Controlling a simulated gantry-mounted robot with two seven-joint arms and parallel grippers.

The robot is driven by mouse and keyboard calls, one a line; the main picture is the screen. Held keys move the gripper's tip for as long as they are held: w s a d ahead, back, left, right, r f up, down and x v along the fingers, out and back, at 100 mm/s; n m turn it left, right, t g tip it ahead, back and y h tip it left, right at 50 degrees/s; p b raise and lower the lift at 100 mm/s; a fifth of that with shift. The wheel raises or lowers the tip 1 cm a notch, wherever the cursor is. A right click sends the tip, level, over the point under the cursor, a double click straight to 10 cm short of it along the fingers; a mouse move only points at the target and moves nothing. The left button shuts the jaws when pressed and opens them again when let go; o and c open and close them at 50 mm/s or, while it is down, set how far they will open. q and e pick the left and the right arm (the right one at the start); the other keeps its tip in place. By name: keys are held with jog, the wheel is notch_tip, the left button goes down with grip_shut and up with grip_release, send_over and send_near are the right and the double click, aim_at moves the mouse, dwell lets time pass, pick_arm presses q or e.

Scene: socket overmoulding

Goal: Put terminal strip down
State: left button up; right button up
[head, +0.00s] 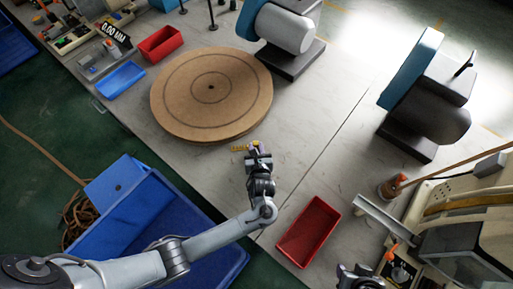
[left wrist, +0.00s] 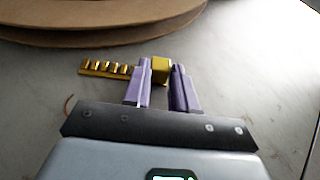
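The terminal strip (left wrist: 105,69) is a short gold toothed strip with a block-like end (left wrist: 161,70). In the left wrist view, that end sits between the purple fingertips of my left gripper (left wrist: 162,82), which appear closed against its sides. The toothed part sticks out to the left. In the head view, the strip (head: 239,149) shows small at the tip of my left gripper (head: 257,150), low over the grey table just below the round brown disc. I cannot tell whether it touches the table. My right gripper (head: 359,274) shows only partly at the bottom edge.
The brown disc (head: 212,94) lies just beyond the strip. A red tray (head: 309,231) stands at the lower right. Smaller red (head: 160,44) and blue (head: 121,80) trays are at the upper left. Grey table (head: 310,130) is bare to the right of my left gripper.

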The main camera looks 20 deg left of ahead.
pick_arm(q)
jog(key=o, duration=0.4)
jog(key=shift+c, duration=0.2)
jog(key=shift+r, duration=0.1)
